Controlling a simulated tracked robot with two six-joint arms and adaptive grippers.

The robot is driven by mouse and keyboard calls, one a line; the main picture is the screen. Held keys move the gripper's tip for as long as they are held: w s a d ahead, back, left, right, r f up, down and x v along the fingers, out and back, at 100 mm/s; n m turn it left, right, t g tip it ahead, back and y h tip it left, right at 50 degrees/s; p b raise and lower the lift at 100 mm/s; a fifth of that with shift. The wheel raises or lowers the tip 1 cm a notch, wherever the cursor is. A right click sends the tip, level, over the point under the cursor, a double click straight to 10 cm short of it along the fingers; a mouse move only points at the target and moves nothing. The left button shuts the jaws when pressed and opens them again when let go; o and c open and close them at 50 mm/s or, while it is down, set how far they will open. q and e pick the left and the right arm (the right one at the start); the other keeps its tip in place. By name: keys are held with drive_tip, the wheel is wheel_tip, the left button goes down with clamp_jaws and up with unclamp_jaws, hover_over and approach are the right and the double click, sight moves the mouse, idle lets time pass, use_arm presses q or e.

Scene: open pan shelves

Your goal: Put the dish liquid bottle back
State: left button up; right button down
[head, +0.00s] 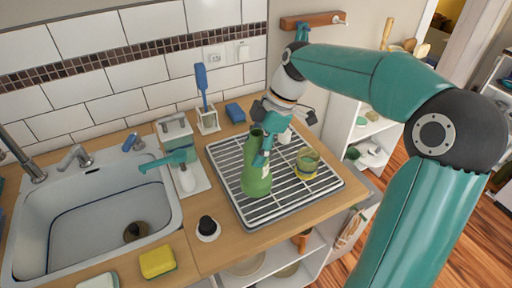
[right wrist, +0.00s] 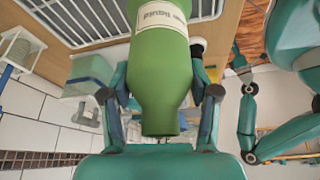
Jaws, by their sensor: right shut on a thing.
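The green dish liquid bottle (head: 257,180) is roughly upright over the left part of the wire drying rack (head: 322,200). Whether its base touches the rack I cannot tell. My right gripper (head: 266,146) is shut on the bottle's upper part from the back right. In the right wrist view the bottle (right wrist: 160,75) sits between both fingers, its label partly showing and its narrower end towards the palm. My left gripper does not show clearly in either view.
A green-tinted glass (head: 307,160) stands on the rack to the right of the bottle. A brush holder (head: 208,121) and blue sponge (head: 235,112) are behind. A yellow sponge (head: 157,262) lies in front.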

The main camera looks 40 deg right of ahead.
drive_tip(key=shift+f+b, duration=0.5)
drive_tip(key=shift+f, duration=0.05)
idle(0.4)
drive_tip(key=shift+c, duration=1)
unclamp_jaws()
drive_tip(key=c, duration=0.4)
drive_tip(key=shift+o, duration=0.2)
drive_tip(key=shift+r, duration=0.2)
drive_tip(key=p+v, duration=0.6)
drive_tip(key=v, duration=0.2)
idle(1.1)
